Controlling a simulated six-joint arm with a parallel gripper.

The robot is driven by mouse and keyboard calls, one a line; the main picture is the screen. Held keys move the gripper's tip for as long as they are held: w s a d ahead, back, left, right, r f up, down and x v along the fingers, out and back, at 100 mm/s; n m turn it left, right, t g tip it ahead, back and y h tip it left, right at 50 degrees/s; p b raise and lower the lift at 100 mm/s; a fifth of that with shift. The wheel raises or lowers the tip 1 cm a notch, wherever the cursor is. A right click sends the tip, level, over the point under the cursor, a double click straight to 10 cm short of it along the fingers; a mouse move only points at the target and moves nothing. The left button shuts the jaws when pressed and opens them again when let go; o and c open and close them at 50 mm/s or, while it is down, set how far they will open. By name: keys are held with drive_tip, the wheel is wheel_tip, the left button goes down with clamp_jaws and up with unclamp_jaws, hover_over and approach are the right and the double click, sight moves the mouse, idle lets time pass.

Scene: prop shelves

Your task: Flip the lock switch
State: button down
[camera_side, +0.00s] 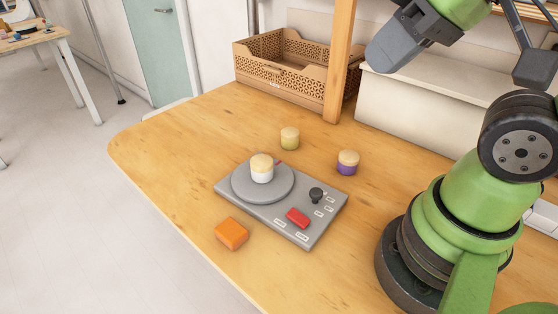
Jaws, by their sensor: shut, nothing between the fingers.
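A grey control panel (257,213) lies on the wooden table. Its right part carries a red block-like switch (297,217) and a black knob (316,194), with several small white labels around them. I cannot tell which one is the lock switch, or its position. A round grey plate (243,188) on the panel's left part bears a white cylinder with a tan top (262,170). My gripper (381,54) is grey, shut and empty. It is high at the upper right, well above the table and apart from the panel.
A green piece with a tan top (290,139) and a purple one (347,163) stand behind the panel. An orange block (231,233) lies in front of it. A brown perforated crate (282,84) and a wooden post (339,62) are at the back. The table's left part is clear.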

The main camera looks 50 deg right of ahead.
drive_tip(key=c, duration=1.6)
unclamp_jaws()
drive_tip(key=shift+s+r+m+t, duration=0.25)
drive_tip(key=shift+m+t, duration=0.05)
drive_tip(key=shift+m, duration=0.3)
drive_tip(key=o, duration=0.3)
drive_tip(key=shift+w+d, duration=0.1)
drive_tip(key=o, duration=0.3)
drive_tip(key=w+f+g, duration=0.1)
drive_tip(key=f, duration=0.2)
drive_tip(key=w+a+f+n+g, duration=0.1)
drive_tip(key=w+f, duration=0.1)
drive_tip(key=w+a+f+g, duration=0.1)
drive_tip(key=w+f+g, duration=0.1)
drive_tip(key=f, duration=0.1)
drive_tip(key=shift+w+f+n+h, duration=0.25)
drive_tip(key=shift+f+n+h, duration=0.05)
drive_tip(key=shift+n+h, duration=0.1)
drive_tip(key=shift+o, duration=0.2)
drive_tip(key=n+g+h, duration=0.1)
drive_tip(key=n+g, duration=0.1)
drive_tip(key=g, duration=0.1)
hover_over(307, 223)
wheel_tip(307, 223, down, 10)
drive_tip(key=shift+f, duration=5.2)
clamp_jaws()
